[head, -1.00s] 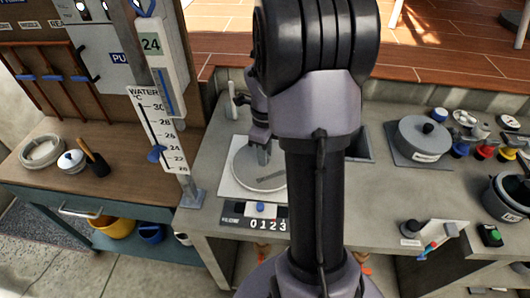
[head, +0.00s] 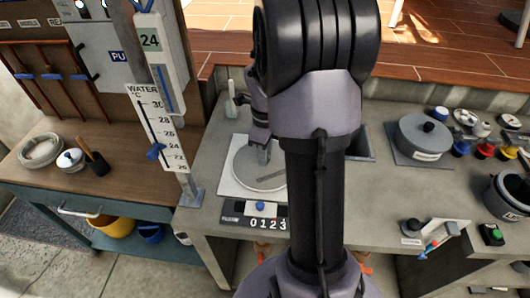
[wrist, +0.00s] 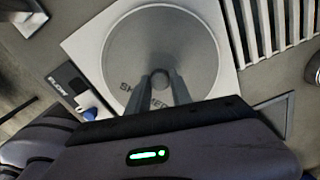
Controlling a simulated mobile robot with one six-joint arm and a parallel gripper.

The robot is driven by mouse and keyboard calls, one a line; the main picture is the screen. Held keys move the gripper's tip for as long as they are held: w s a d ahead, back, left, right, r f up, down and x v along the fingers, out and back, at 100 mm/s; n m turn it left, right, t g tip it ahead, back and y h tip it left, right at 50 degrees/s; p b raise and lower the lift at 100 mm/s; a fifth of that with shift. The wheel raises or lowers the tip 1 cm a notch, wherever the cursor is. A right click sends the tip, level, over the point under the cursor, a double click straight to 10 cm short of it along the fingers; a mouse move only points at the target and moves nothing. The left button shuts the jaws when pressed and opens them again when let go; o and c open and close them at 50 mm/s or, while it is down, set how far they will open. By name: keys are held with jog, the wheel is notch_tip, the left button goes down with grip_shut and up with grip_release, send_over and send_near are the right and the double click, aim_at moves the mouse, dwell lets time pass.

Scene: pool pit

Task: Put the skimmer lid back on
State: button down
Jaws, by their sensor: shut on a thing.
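The skimmer lid (head: 246,178) is a round grey disc over a pale square plate (head: 228,182) on the grey counter. In the wrist view the lid (wrist: 160,40) carries dark lettering, partly hidden by my fingers, and has a small round knob at its middle. My gripper (wrist: 160,84) is shut on that knob. In the head view my gripper (head: 264,154) comes down on the lid from above, and my arm hides the right side of lid and plate. The lid lies within the plate's outline; I cannot tell whether it is flush or slightly raised.
A counter panel with digits (head: 254,222) and a blue knob lies just in front of the plate. A thermometer board (head: 158,125) stands to the left. A slotted grate (wrist: 265,25) is close to the plate. A lidded grey pot (head: 424,138) stands at the right.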

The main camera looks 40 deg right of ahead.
jog(key=c, duration=0.9)
grip_release()
jog(key=shift+r+p, duration=1.85)
jog(key=shift+r, duration=0.65)
notch_tip(320, 180, up, 4)
jog(key=p, duration=0.2)
jog(key=shift+p, duration=0.4)
